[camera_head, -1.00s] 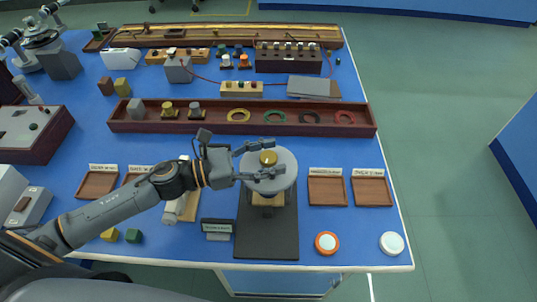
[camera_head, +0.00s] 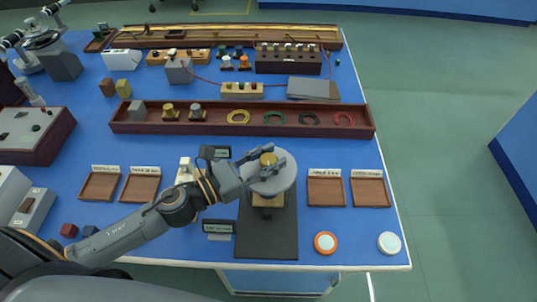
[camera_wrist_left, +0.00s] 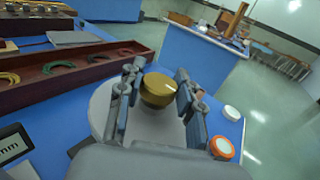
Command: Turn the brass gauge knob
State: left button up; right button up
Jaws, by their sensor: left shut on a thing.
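The brass gauge knob (camera_head: 268,160) sits on top of a round grey disc (camera_head: 284,183), which stands on a dark base plate (camera_head: 267,238) near the table's front edge. My left gripper (camera_head: 269,163) comes in from the left and is shut on the knob, one finger on each side. In the left wrist view the knob (camera_wrist_left: 158,90) shows between the two fingers (camera_wrist_left: 158,92). The fingers hide parts of the knob's sides. A small dark display (camera_head: 218,226) stands left of the base plate. My right gripper is not in view.
Orange-ringed (camera_head: 325,243) and white (camera_head: 389,243) round buttons lie to the right. Shallow wooden trays (camera_head: 326,205) stand on both sides of the disc. A long dark red trough (camera_head: 290,130) with coloured rings runs behind it.

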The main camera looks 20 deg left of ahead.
pick_arm(q)
jog(key=n+t+y, duration=0.1)
jog(key=y, duration=0.1)
jog(key=n+t+y+p, duration=0.1)
jog(key=n+y, duration=0.1)
jog(key=shift+d+r, duration=0.1)
jog(key=shift+r, duration=0.05)
jog(key=n+t+y+p, duration=0.1)
jog(key=n+y, duration=0.1)
jog(key=y, duration=0.2)
jog(key=shift+n+t, duration=0.3)
jog(key=shift+n, duration=0.1)
jog(key=n+y, duration=0.2)
jog(key=y, duration=0.2)
jog(key=shift+n, duration=0.3)
jog(key=shift+n+g+y, duration=0.4)
jog(key=shift+n+y, duration=1.4)
jog(key=shift+y, duration=1.4)
jog(key=o, duration=1.2)
